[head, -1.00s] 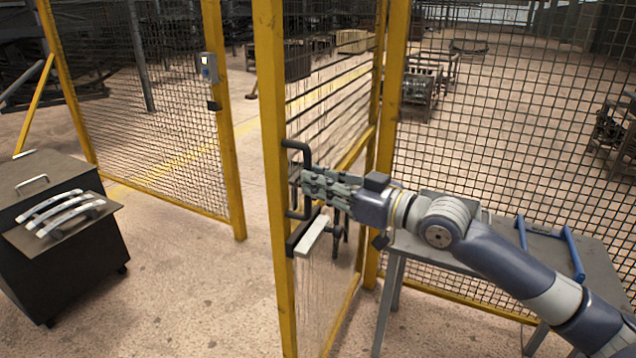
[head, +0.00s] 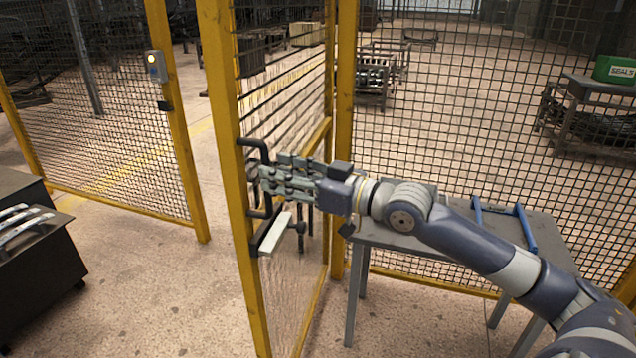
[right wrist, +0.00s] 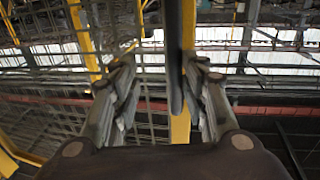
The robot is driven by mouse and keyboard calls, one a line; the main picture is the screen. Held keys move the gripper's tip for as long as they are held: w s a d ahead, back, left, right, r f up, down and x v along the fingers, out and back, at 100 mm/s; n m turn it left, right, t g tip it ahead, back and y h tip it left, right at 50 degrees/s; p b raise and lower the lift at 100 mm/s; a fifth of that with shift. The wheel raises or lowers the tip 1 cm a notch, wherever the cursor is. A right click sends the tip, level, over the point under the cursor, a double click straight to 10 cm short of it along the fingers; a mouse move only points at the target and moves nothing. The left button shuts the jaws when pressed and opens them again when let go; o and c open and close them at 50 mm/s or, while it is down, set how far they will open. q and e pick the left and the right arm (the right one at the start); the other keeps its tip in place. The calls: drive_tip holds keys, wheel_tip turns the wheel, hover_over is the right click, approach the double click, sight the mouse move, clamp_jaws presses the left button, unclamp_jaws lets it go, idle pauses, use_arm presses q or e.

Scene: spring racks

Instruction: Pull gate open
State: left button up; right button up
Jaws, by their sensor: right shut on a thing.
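The yellow-framed mesh gate (head: 231,180) stands swung open, its free edge apart from the latch post (head: 178,140) at left. A black pull handle (head: 262,150) is fixed to the gate's edge post. My right gripper (head: 262,178) is at the handle, shut on its upright bar; the fingers hide part of it. In the right wrist view the dark handle bar (right wrist: 174,60) runs between the two fingers of the gripper (right wrist: 165,95). A latch lever with a pale plate (head: 274,234) sits below the handle. My left gripper is out of view.
A grey table (head: 400,240) with a blue frame (head: 505,220) stands right of the gate, under my right arm. A dark cabinet (head: 40,270) with metal handles stands at left. Floor between cabinet and gate is clear. A green box (head: 614,70) is at far right.

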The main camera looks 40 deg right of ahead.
drive_tip(key=v, duration=1.1)
idle(0.5)
drive_tip(key=shift+s, duration=0.1)
idle(0.4)
